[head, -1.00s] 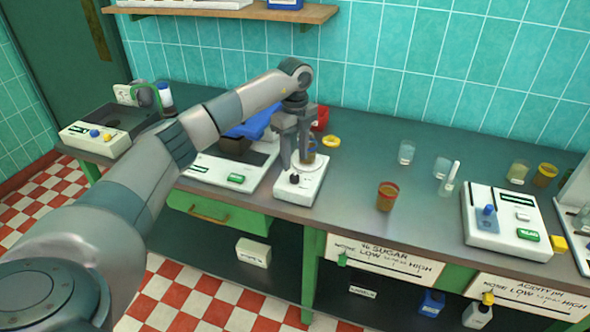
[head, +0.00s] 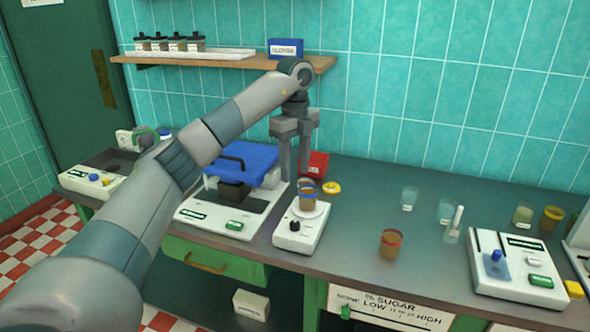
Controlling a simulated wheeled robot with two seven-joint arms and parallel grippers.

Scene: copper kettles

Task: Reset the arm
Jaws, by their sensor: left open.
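My left arm comes in from the left and reaches over the counter. My left gripper (head: 293,166) points down with its fingers apart, above and slightly behind the small white device (head: 302,228). A brown cup with a blue rim (head: 307,198) stands on that device's round plate, below the fingers and apart from them. The gripper is empty. My right gripper is not in view.
A machine with a blue lid (head: 241,163) stands left of the small device. A red box (head: 314,164) and a yellow ring (head: 331,187) lie behind. A brown cup (head: 390,244) and several glasses stand rightward on the counter (head: 347,257). A shelf (head: 222,62) hangs above.

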